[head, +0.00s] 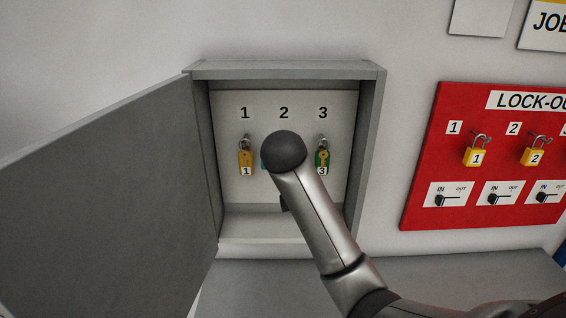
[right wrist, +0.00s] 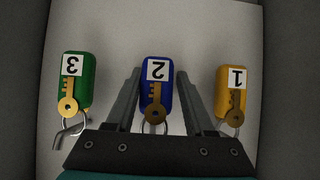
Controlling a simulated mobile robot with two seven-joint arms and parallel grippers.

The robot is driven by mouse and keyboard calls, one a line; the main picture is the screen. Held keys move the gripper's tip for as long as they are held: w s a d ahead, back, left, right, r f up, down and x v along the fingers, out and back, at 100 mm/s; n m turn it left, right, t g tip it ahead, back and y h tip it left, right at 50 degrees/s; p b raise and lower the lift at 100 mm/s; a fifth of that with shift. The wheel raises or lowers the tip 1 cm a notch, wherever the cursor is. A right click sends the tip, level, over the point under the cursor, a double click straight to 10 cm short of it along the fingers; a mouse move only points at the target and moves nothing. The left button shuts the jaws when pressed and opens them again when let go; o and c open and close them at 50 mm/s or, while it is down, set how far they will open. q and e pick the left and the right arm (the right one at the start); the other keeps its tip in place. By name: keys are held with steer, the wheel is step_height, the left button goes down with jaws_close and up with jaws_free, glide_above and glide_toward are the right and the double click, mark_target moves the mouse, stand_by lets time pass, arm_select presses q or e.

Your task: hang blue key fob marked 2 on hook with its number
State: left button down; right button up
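The blue key fob (right wrist: 146,88) marked 2, with a brass key on it, shows in the right wrist view, where the picture is upside down. My right gripper (right wrist: 158,74) has a finger on each side of it, with narrow gaps between fingers and fob. The fob's ring shows near the gripper's palm; whether it sits on a hook is hidden. In the head view my right arm covers the fob, the gripper and the hook under the number 2 (head: 284,113) in the grey cabinet (head: 372,130). My left gripper is out of view.
The yellow fob (head: 245,158) marked 1 and the green fob (head: 317,158) marked 3 hang on either side, close to my gripper. The cabinet door (head: 110,190) stands open at left. A red lock-out board (head: 425,190) with padlocks is at right.

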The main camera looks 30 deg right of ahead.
steer(key=shift+o, duration=1.1)
steer(key=shift+d+f, duration=0.15)
steer(key=shift+d, duration=0.2)
steer(key=shift+s, duration=0.1)
steer(key=shift+s+r, duration=0.3)
steer(key=shift+r, duration=0.1)
steer(key=a+v, duration=0.1)
steer(key=v, duration=1.3)
steer(key=shift+a, duration=0.15)
